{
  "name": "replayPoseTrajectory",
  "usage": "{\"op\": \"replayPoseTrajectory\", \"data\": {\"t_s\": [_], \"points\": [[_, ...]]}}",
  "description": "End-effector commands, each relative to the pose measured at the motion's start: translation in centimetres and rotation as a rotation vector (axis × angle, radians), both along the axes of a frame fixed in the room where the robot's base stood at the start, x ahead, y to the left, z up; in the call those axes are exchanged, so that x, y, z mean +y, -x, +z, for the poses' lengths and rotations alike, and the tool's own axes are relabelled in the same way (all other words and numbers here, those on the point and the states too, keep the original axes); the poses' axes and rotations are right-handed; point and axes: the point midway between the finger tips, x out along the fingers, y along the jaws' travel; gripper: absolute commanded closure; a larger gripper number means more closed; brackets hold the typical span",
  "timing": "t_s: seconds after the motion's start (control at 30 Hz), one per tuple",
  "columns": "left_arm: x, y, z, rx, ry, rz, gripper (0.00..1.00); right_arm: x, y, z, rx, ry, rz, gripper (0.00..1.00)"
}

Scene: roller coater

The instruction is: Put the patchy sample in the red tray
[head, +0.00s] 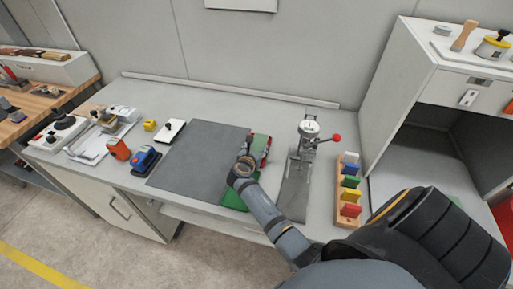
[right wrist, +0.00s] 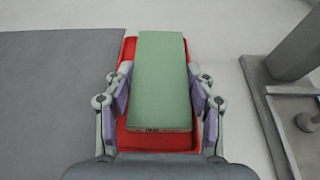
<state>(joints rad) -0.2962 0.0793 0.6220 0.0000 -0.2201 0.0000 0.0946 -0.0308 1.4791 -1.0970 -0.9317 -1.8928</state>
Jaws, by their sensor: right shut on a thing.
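My right gripper (head: 245,163) is shut on a flat green sample panel (right wrist: 162,80), a finger pad on each long side. The panel's visible face looks evenly green in the right wrist view; I cannot make out patches. The red tray (right wrist: 130,140) lies beneath it, its rim showing around the panel. I cannot tell whether the panel touches the tray floor. In the head view the gripper partly hides the panel and the red tray (head: 266,153). My left gripper is not in view.
A green tray (head: 236,197) lies nearer, beside my arm. A dark grey mat (head: 197,160) is clear at left. A lever press (head: 305,150) and a wooden rack (head: 347,212) of coloured pieces stand at right.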

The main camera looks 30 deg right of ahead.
Motion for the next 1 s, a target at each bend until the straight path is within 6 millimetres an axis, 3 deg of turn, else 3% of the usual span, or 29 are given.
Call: {"op": "replayPoseTrajectory", "data": {"t_s": [0.1,0.33,0.37,0.57,1.0], "points": [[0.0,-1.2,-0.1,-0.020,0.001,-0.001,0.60,0.0,0.0,-0.5,-0.003,0.000,-0.001,0.77],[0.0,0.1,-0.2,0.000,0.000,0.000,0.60,0.0,0.0,-0.5,-0.003,0.000,-0.001,0.77],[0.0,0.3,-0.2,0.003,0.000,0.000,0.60,0.0,0.0,-0.5,-0.003,0.000,-0.001,0.43],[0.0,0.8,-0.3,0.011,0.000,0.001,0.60,0.0,-0.1,-0.5,-0.003,0.000,-0.001,0.18],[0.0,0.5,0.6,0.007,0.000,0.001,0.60,0.0,0.0,0.3,-0.001,0.000,0.000,0.18]]}}
